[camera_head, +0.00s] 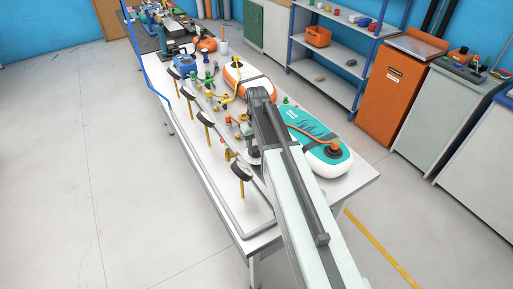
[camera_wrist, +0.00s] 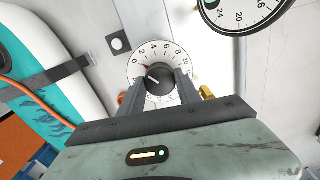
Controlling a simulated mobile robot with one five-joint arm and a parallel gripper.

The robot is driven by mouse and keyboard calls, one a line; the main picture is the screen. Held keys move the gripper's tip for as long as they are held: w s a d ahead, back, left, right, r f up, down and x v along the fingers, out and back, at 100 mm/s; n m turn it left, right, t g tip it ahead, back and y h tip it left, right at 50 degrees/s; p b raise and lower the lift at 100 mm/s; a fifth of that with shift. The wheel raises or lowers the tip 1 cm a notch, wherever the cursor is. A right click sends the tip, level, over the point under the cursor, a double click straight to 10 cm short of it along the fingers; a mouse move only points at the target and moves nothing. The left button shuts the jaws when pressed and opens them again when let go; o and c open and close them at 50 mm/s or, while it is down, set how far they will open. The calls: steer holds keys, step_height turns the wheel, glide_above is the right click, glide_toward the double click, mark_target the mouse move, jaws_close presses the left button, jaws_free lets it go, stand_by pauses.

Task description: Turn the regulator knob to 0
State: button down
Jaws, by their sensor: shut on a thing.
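In the head view my arm reaches over the white table and hides the knob and fingertips.
A round pressure gauge (camera_wrist: 242,12) is at the upper right of the wrist view. A teal and white inflatable board (camera_head: 318,145) lies right of my arm, an orange one (camera_head: 240,75) behind. Gauges, valves and fittings crowd the white table (camera_head: 350,185); its front right corner is bare.

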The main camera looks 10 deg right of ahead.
mark_target(256, 148)
steer(key=shift+n, duration=0.6)
steer(key=c, duration=0.8)
jaws_free()
steer(key=shift+c, duration=0.2)
step_height(256, 148, up, 8)
steer(key=p, duration=0.8)
steer(key=shift+f, duration=0.1)
